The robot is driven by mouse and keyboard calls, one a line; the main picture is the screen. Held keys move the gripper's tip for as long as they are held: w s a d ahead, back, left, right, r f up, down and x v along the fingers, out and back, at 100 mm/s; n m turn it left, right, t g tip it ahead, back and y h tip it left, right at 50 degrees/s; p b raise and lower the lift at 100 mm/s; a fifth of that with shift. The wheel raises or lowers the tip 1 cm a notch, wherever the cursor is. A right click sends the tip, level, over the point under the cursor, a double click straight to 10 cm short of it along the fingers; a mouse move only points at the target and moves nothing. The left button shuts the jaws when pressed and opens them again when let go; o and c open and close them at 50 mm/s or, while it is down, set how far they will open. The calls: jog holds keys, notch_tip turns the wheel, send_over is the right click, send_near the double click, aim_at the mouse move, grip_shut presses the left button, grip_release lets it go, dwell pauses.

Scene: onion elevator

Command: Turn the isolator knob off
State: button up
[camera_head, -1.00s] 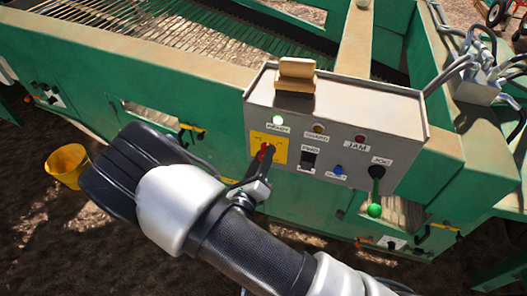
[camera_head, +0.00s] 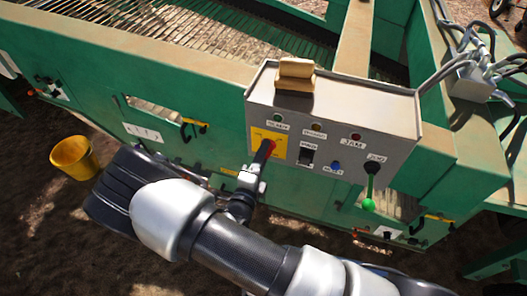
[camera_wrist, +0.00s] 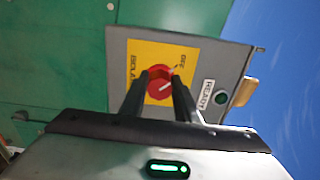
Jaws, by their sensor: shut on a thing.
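The red isolator knob (camera_head: 269,146) is on a yellow plate (camera_head: 278,153) at the left of the grey control box (camera_head: 345,112). My gripper (camera_head: 262,154) reaches it from below left and is shut on it. In the wrist view, the knob (camera_wrist: 160,83) sits between the two dark fingers of my gripper (camera_wrist: 160,80). A pale line on the knob slants up and right, towards the OFF lettering (camera_wrist: 181,61). The fingers hide part of the knob and the ISOLATOR lettering. The READY lamp (camera_head: 277,118) looks unlit.
A black switch (camera_head: 306,156), a blue button (camera_head: 335,165) and a green-tipped jog lever (camera_head: 369,203) are right of the knob. A tan block (camera_head: 296,75) sits on top of the box. A yellow bucket (camera_head: 73,158) stands on the ground at left.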

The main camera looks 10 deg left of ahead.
dwell(0.4)
jog(key=o, duration=1)
jog(key=shift+o, duration=0.2)
jog(key=shift+s, duration=0.1)
jog(key=s+a, duration=0.1)
jog(key=s, duration=1.6)
jog(key=shift+s+a+b, duration=0.15)
jog(key=shift+b, duration=0.2)
